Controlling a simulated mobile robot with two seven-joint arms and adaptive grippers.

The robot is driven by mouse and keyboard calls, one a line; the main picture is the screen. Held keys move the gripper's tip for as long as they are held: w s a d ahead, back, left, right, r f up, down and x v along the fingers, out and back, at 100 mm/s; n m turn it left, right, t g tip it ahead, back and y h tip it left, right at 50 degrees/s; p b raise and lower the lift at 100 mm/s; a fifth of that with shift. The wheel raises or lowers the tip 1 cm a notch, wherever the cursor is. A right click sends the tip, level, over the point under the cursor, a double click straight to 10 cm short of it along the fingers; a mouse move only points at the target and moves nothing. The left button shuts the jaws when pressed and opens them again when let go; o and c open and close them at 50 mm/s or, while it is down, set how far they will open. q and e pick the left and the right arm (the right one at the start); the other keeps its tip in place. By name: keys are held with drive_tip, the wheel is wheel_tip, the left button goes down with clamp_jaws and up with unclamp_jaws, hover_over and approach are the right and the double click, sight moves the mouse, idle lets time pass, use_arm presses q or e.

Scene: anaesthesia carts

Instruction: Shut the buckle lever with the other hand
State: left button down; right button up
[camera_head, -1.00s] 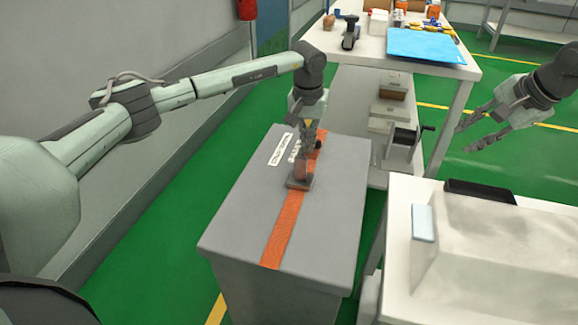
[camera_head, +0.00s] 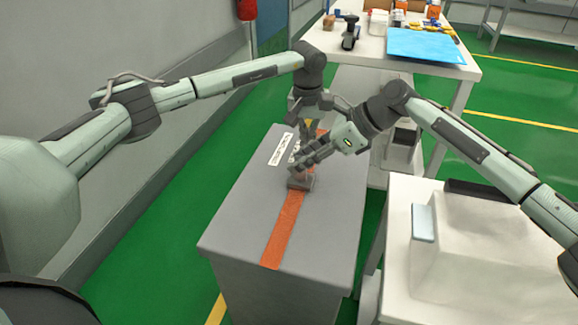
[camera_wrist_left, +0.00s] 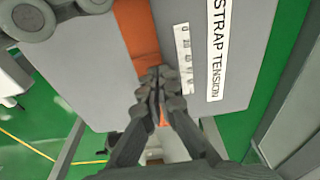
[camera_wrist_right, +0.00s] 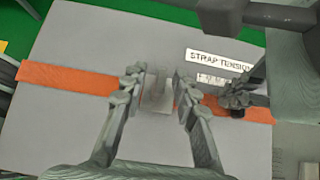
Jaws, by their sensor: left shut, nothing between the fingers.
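The buckle (camera_head: 300,184) is a small grey block on the orange strap (camera_head: 285,228), which runs across the grey cart top (camera_head: 240,200). Its lever is partly hidden by my right gripper, so its angle is unclear. My right gripper (camera_head: 303,160) is just above the buckle; in the right wrist view its fingers (camera_wrist_right: 155,90) are apart, with the buckle (camera_wrist_right: 158,96) showing between them. My left gripper (camera_wrist_left: 158,82) is shut and empty over the strap (camera_wrist_left: 138,35), beyond the buckle. The right gripper partly covers it in the head view; it also shows in the right wrist view (camera_wrist_right: 236,102).
A label reading STRAP TENSION (camera_wrist_left: 216,45) lies beside the strap. A white cart (camera_head: 398,225) with a pale raised body stands at the right. Behind, a white table (camera_head: 385,58) holds a blue sheet (camera_head: 432,46) and small items. The two grippers are close together.

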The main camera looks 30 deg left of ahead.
sight(289, 178)
drive_tip(key=shift+x, duration=2.25)
drive_tip(key=shift+c, duration=0.3)
clamp_jaws()
